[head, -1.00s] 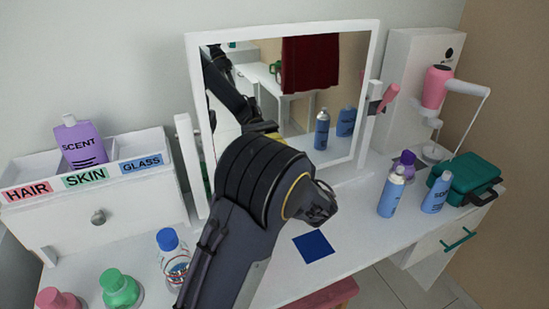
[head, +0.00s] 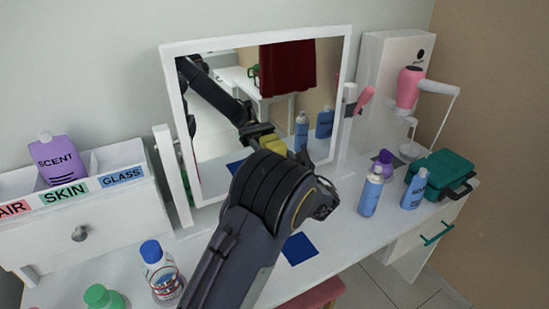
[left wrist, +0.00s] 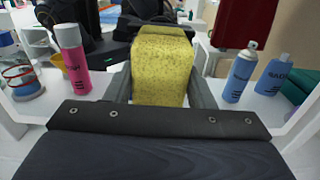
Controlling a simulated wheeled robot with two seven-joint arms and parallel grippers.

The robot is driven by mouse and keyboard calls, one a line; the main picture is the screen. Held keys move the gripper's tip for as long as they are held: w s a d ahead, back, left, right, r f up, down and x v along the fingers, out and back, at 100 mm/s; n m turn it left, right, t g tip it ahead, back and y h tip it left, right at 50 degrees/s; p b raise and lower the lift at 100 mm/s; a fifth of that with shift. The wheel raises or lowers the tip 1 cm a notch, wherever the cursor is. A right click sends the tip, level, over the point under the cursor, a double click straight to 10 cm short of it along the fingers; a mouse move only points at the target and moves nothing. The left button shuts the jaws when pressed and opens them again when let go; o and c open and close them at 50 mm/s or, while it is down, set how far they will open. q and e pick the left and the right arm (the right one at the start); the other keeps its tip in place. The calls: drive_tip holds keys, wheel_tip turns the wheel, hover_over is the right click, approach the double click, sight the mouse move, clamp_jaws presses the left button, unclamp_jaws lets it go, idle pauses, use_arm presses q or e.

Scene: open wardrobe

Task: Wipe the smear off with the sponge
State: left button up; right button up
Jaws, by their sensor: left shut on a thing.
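The mirror (head: 222,115) stands tilted in a white frame on the dressing table. My left arm crosses in front of its lower part, and its gripper is hidden behind the wrist in the head view. In the left wrist view my left gripper (left wrist: 160,75) is shut on a yellow sponge (left wrist: 162,58), which points away from the wrist. The sponge's reflection shows in the mirror in the head view. I cannot tell whether the sponge touches the glass. No smear can be made out; the arm covers part of the mirror. My right gripper is not in view.
A blue-capped bottle (head: 160,270) and a green-capped one (head: 103,298) stand at front left. Blue bottles (head: 371,192) and a green case (head: 440,174) are at right. A blue square (head: 299,248) lies on the table (head: 335,231). A labelled organizer (head: 90,228) stands left.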

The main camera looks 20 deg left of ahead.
sight(229, 164)
use_arm(q)
drive_tip(key=shift+w+d+p, duration=0.35)
drive_tip(key=shift+w+d, duration=0.8)
drive_tip(key=shift+w, duration=0.2)
drive_tip(key=shift+w+d+p, duration=0.35)
drive_tip(key=shift+w+d, duration=0.8)
drive_tip(key=shift+w, duration=0.15)
drive_tip(key=shift+s+a, duration=0.2)
drive_tip(key=shift+s+a+b, duration=0.45)
drive_tip(key=shift+s+a, duration=1.75)
drive_tip(key=shift+s, duration=0.35)
drive_tip(key=shift+s+a+b, duration=0.45)
drive_tip(key=shift+s+a, duration=1.75)
drive_tip(key=shift+s, duration=0.3)
drive_tip(key=shift+s+a+b, duration=0.45)
drive_tip(key=shift+s+a, duration=1.75)
drive_tip(key=shift+s, duration=0.35)
drive_tip(key=shift+s, duration=0.1)
